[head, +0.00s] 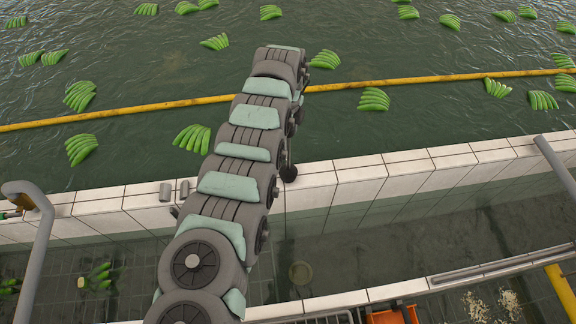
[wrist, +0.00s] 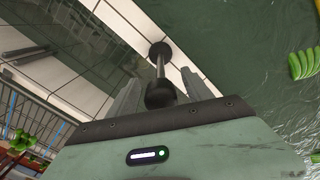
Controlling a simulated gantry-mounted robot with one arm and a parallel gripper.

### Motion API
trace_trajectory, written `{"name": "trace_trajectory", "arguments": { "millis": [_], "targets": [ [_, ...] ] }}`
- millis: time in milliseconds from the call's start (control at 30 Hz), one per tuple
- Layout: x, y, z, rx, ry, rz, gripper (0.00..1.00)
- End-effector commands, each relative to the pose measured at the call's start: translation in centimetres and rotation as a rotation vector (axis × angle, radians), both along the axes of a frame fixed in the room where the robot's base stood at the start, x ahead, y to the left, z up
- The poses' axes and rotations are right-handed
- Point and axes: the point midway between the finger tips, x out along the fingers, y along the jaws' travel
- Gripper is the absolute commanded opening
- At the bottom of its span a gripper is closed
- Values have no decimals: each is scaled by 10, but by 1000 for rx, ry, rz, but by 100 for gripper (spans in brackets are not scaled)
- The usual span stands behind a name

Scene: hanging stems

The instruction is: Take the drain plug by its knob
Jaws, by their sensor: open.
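The drain plug shows in the wrist view as a grey rod (wrist: 160,68) with a dark round knob (wrist: 160,95) at its near end and a dark ball at its far end. The near knob lies between the fingers of my gripper (wrist: 160,92), which is open; I cannot tell whether either finger touches it. In the head view the dark ball (head: 288,173) at the lower end of the rod shows beside my arm, in front of the white wall. My arm hides the near knob and my gripper there.
A white tiled wall (head: 335,180) divides the green pool from a channel. Banana bunches (head: 374,99) float beyond, along a yellow boom (head: 420,80). Grey pipes (head: 36,240) stand at the left.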

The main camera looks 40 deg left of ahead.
Motion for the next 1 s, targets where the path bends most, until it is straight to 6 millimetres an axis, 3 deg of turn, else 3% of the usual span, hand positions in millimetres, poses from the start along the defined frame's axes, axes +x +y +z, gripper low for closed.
{"name": "trace_trajectory", "arguments": {
  "millis": [267,1000],
  "targets": [
    [1,0,-4,1,-2,-1,58],
    [0,0,-4,0,-1,0,0]
  ]
}}
